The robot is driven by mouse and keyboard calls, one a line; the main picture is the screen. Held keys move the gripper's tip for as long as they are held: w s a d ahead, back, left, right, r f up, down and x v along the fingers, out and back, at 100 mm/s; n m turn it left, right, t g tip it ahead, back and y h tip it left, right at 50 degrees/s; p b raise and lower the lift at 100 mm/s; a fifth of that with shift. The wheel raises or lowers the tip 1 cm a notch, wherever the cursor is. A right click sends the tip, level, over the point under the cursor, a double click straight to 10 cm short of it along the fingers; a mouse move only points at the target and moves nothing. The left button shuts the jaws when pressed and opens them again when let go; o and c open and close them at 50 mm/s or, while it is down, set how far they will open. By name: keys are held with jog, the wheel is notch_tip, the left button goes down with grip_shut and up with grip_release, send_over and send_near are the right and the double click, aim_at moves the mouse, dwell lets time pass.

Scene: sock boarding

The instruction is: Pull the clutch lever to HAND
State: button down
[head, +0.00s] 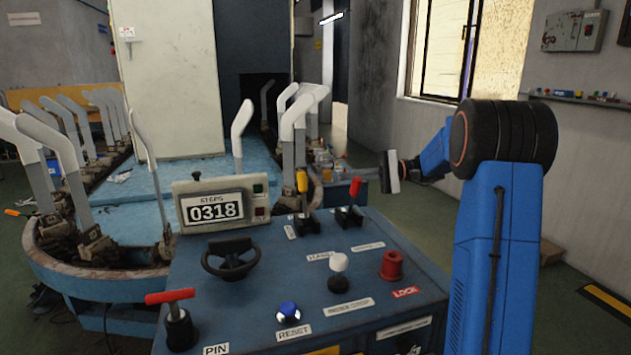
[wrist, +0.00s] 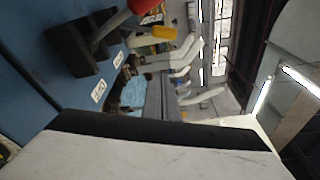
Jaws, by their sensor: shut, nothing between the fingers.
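Two levers in black slotted bases stand at the back of the blue console, one with a yellow handle (head: 302,182) and one with a red handle (head: 355,188). Their labels are too small to read, so I cannot tell which is the clutch lever. My gripper (head: 385,172) is shut and empty, just right of the red handle and slightly higher, apart from it in the head view. In the wrist view the red handle (wrist: 143,5) is cut off at the top, with the yellow handle (wrist: 162,32) beyond. The gripper's pale block (wrist: 150,155) fills the bottom there.
The console (head: 240,290) also carries a counter box (head: 222,203) reading 0318, a black handwheel (head: 230,258), a white knob (head: 338,264), a red LOCK knob (head: 392,264), a blue RESET button (head: 288,310) and a red T-handle (head: 170,296). White sock forms (head: 240,125) stand behind.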

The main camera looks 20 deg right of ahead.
jog(key=s+a, duration=0.1)
jog(key=a, duration=1)
jog(key=shift+s+a+r, duration=0.15)
jog(key=shift+a+r, duration=0.05)
jog(key=shift+a, duration=0.05)
jog(key=shift+s+r+n+y, duration=0.15)
jog(key=shift+s+n, duration=0.2)
jog(key=shift+n, duration=0.35)
jog(key=shift+s+r+n+y, duration=0.15)
jog(key=shift+s+n, duration=0.15)
jog(key=shift+n, duration=0.4)
jog(key=w+d, duration=0.1)
jog(key=d, duration=1)
jog(key=shift+w+d+f, duration=0.15)
jog(key=shift+d, duration=0.2)
